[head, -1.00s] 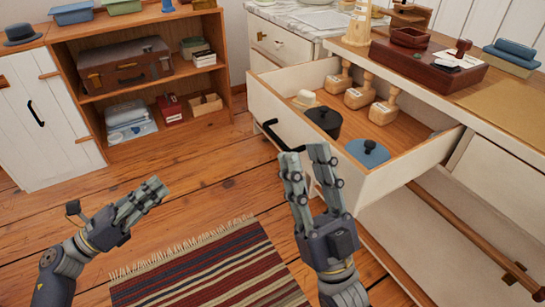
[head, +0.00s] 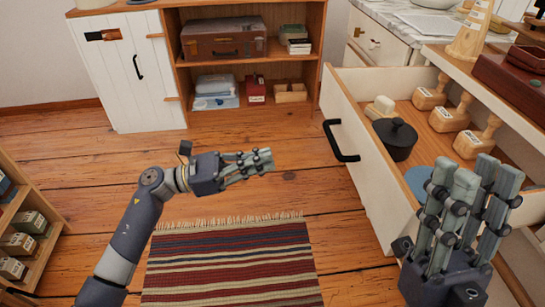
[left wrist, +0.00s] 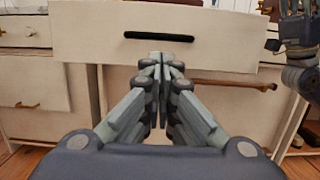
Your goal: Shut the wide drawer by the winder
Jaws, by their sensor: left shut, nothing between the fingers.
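The wide drawer (head: 352,150) is pulled far out from the white counter at the right. Its white front has a black bar handle (head: 341,143). In the left wrist view, the drawer front (left wrist: 85,38) faces me, with the handle (left wrist: 160,36) just above my fingertips. My left gripper (head: 268,160) is shut and empty, to the left of the handle and apart from it in the head view. It also shows in the left wrist view (left wrist: 161,62). My right gripper (head: 478,172) is raised before the drawer's near side, hiding part of it; its finger gap is unclear.
The drawer holds a dark lidded pot (head: 396,138), a partly hidden blue lid (head: 418,180) and several wooden stamps (head: 446,118). A cone-shaped item (head: 468,38) stands on the counter. A striped rug (head: 230,262) lies on open floor. Shelves stand behind and at the left.

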